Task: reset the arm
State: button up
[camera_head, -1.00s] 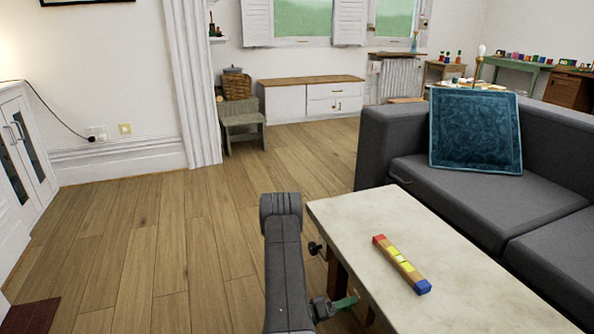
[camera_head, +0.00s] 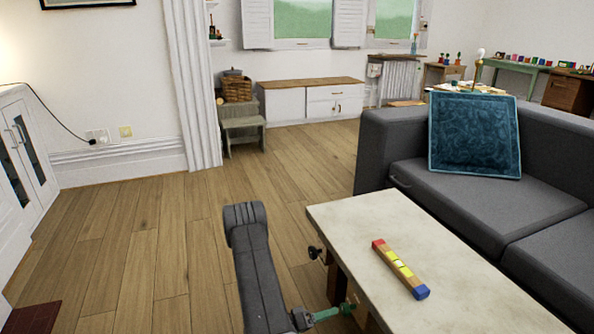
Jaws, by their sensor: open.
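My arm (camera_head: 250,255) rises from the bottom edge, left of the table, and bends at the top. The end of my gripper (camera_head: 338,311) shows low in the picture as a small grey part with a green finger. It is open and holds nothing that I can see. It is beside the table's left side, below the top. Its other finger is not clearly visible.
A pale-topped table (camera_head: 450,290) stands close on the right, with a multicoloured block bar (camera_head: 400,268) on it. A grey sofa (camera_head: 480,200) with a blue cushion (camera_head: 474,135) is behind. A white cabinet (camera_head: 25,155) stands left. The wood floor (camera_head: 150,240) between is largely clear.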

aim_at(342, 310)
jog(key=p+v, duration=0.2)
jog(key=v, duration=0.5)
jog(key=b+x, duration=0.4)
jog(key=x, duration=0.8)
jog(key=shift+w+d+f, duration=0.1)
jog(key=shift+d, duration=0.3)
jog(key=shift+w+d, duration=0.1)
jog(key=shift+d, duration=0.2)
jog(key=n, duration=0.7)
jog(key=n+p, duration=0.1)
jog(key=n, duration=0.2)
jog(key=shift+n, duration=0.3)
jog(key=shift+n+p, duration=0.6)
jog(key=shift+n, duration=0.8)
